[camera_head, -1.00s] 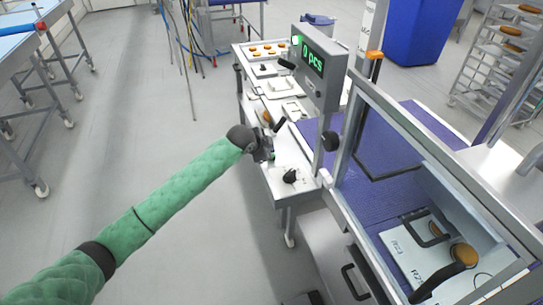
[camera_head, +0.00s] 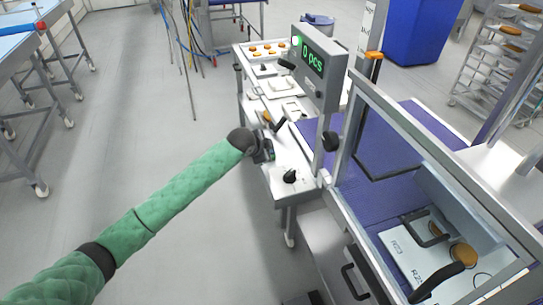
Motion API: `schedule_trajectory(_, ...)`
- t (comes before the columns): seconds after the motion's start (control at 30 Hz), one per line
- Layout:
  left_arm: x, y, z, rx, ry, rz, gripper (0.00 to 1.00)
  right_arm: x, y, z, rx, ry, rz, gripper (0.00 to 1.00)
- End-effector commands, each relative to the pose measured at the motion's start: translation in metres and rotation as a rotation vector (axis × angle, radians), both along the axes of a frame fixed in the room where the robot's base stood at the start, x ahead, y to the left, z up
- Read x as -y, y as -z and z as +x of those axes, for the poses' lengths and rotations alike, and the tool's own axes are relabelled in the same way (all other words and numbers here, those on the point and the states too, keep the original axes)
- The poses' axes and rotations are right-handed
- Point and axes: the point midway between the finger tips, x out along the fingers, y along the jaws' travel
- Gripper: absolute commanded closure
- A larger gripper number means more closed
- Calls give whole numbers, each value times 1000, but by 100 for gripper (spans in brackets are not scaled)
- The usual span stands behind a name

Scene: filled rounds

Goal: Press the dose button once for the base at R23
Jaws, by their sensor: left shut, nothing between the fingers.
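A grey display box (camera_head: 318,66) on a post reads "0 pcs" in green. My left arm, in a green sleeve, reaches in from the lower left. My left gripper (camera_head: 270,152) is shut and empty, over the front part of the narrow white table, below the display. I cannot make out which part is the dose button. My right gripper is not in view.
The narrow white table (camera_head: 255,100) carries several brown rounds and small fixtures. A clear guard frame (camera_head: 440,150) stands over the purple belt (camera_head: 385,195) on the right. A tray rack (camera_head: 500,60) and a blue bin (camera_head: 420,30) stand behind.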

Motion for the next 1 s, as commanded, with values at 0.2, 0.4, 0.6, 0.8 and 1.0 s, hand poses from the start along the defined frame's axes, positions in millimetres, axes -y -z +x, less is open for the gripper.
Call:
schedule_trajectory(0.2, 0, 3, 0, 0, 0, 0, 100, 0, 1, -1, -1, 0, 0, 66)
schedule_trajectory(0.4, 0, 4, 0, 0, 0, 0, 100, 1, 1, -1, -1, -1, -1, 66)
schedule_trajectory(0.6, 0, 7, 0, -1, 0, 1, 100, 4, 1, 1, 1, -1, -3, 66)
schedule_trajectory(0.8, 0, 9, 0, -1, 0, 1, 100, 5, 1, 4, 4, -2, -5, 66)
schedule_trajectory(1.0, 0, 10, 0, -1, 0, 1, 100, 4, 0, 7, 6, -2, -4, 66)
